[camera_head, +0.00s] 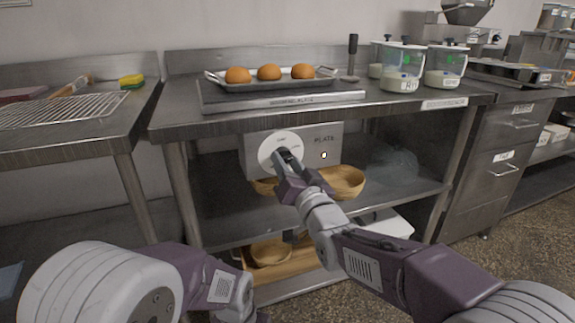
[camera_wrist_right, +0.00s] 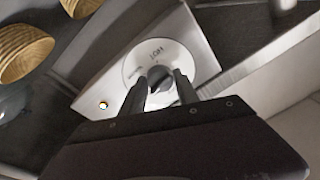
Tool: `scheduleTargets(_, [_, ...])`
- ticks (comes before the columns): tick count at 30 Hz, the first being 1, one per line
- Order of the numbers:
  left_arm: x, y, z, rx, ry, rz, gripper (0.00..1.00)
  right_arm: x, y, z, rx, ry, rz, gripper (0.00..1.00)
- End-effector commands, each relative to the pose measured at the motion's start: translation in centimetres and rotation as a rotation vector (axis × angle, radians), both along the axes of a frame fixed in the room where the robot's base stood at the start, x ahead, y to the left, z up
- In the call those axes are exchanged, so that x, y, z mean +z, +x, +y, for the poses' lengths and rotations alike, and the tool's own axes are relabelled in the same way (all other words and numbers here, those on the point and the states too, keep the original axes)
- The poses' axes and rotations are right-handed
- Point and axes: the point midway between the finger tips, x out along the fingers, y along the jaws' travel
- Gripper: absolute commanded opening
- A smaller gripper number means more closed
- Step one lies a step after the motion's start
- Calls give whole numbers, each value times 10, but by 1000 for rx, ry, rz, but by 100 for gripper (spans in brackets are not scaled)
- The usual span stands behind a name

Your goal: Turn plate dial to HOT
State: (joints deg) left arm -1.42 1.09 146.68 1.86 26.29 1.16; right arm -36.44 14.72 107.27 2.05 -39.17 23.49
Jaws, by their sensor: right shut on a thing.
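The plate dial is a round white disc (camera_head: 266,152) on a grey control box (camera_head: 308,150) marked PLATE, under the front edge of the middle table. It also shows in the right wrist view (camera_wrist_right: 136,68), where HOT is printed on the disc, upside down in that picture. My right gripper (camera_head: 286,155) reaches the dial, and its two dark fingers are shut on the dark knob (camera_wrist_right: 160,87) at the disc's centre. The fingers partly hide the knob, and I cannot tell which mark it points to. My left arm shows at lower left; its gripper is out of view.
A small white light (camera_head: 324,155) is on the box. Wooden bowls (camera_head: 344,181) stand on the shelf below. Above, a tray (camera_head: 315,78) with three buns sits on a dark plate (camera_head: 225,97). Lidded tubs (camera_head: 402,70) stand at the right.

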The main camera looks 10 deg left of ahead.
Motion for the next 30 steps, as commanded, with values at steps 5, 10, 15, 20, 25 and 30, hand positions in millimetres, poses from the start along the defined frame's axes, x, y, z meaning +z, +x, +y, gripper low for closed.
scheduleTargets(5, [-5,0,0,0,0,0,32,0,-1,1,0,140,91,0])
scheduleTargets(10, [-8,0,0,0,0,0,32,0,-1,2,1,274,181,0])
scheduleTargets(15, [-13,0,0,0,0,0,32,1,-2,2,1,409,272,0])
scheduleTargets(20, [-17,0,0,0,0,0,32,1,-2,3,2,534,357,0])
scheduleTargets(25, [-22,0,0,0,0,0,32,2,-2,3,1,668,448,0])
scheduleTargets(30, [-27,0,0,0,0,0,32,2,-3,4,2,801,539,0])
